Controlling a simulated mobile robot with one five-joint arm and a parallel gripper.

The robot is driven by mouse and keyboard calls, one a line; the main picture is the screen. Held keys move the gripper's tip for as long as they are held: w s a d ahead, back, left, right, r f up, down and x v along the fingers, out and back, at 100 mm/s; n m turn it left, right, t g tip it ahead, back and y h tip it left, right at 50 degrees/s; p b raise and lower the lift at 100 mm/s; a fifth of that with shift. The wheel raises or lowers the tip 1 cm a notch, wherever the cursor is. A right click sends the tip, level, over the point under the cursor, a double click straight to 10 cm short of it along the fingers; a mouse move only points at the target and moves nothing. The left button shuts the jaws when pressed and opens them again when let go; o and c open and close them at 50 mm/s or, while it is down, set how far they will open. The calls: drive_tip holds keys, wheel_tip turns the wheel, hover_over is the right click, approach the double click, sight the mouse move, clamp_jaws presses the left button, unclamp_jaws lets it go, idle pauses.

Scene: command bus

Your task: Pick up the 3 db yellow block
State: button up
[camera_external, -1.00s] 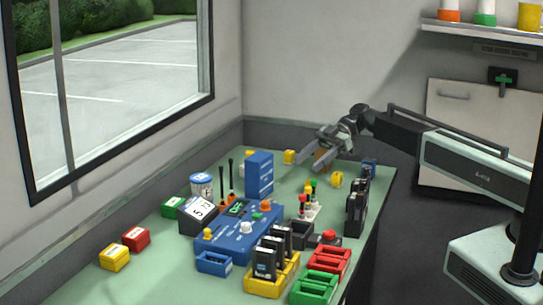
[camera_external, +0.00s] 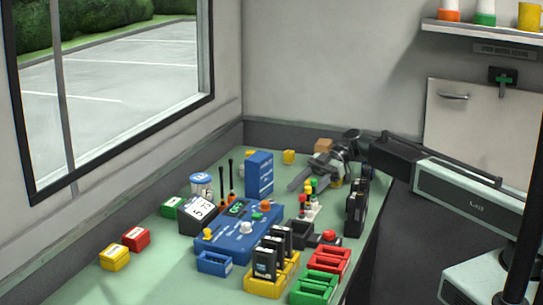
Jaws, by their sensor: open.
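Several yellow blocks are in view, and no 3 dB marking is readable on any. One yellow block (camera_external: 289,157) stands at the back of the green bench. Another yellow piece (camera_external: 337,182) is partly hidden under my gripper. A yellow block with a white label (camera_external: 115,258) sits at the front left. A further yellow piece (camera_external: 250,153) shows partly behind the blue upright box. My gripper (camera_external: 300,184) is open and empty, low over the back right of the bench, fingers pointing left. It is right of the blue box and apart from the back yellow block.
A blue upright box (camera_external: 260,174) and a blue console (camera_external: 240,232) fill the middle. Small coloured-top pieces (camera_external: 308,204) stand just in front of my gripper. Black radios (camera_external: 356,210) stand by the right edge. An orange-brown block (camera_external: 323,146) sits behind my gripper.

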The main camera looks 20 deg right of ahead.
clamp_jaws()
drive_tip(key=shift+r, duration=0.1)
